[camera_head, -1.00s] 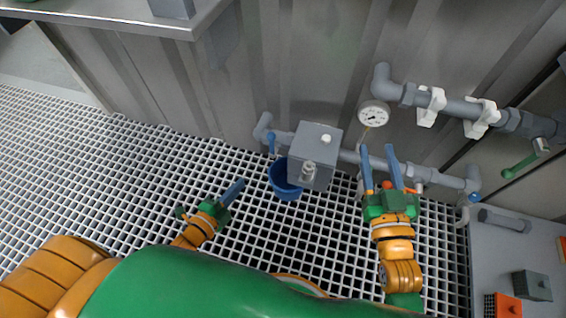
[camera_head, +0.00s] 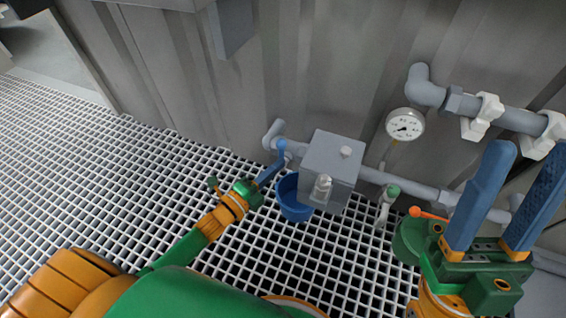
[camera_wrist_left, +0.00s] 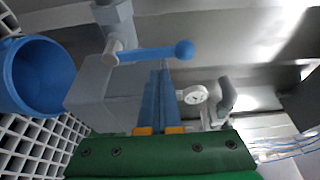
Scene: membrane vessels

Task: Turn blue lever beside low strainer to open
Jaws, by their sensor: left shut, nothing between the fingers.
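In the left wrist view the lever (camera_wrist_left: 152,53) lies crosswise with a round ball end, just beyond my fingertips. My left gripper (camera_head: 275,168) is shut and empty, close below the lever; I cannot tell if it touches. Its fingers also show in the left wrist view (camera_wrist_left: 160,85). My right gripper (camera_head: 530,150) is open and empty at the right. I cannot clearly make out which fitting is the low strainer.
The grey box (camera_head: 338,160) sits on the low pipe (camera_head: 405,185), above a blue bucket (camera_head: 293,200) on the grating. A gauge (camera_head: 405,125), an orange lever (camera_head: 428,213) and an upper pipe (camera_head: 515,119) lie right. Grating at left is clear.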

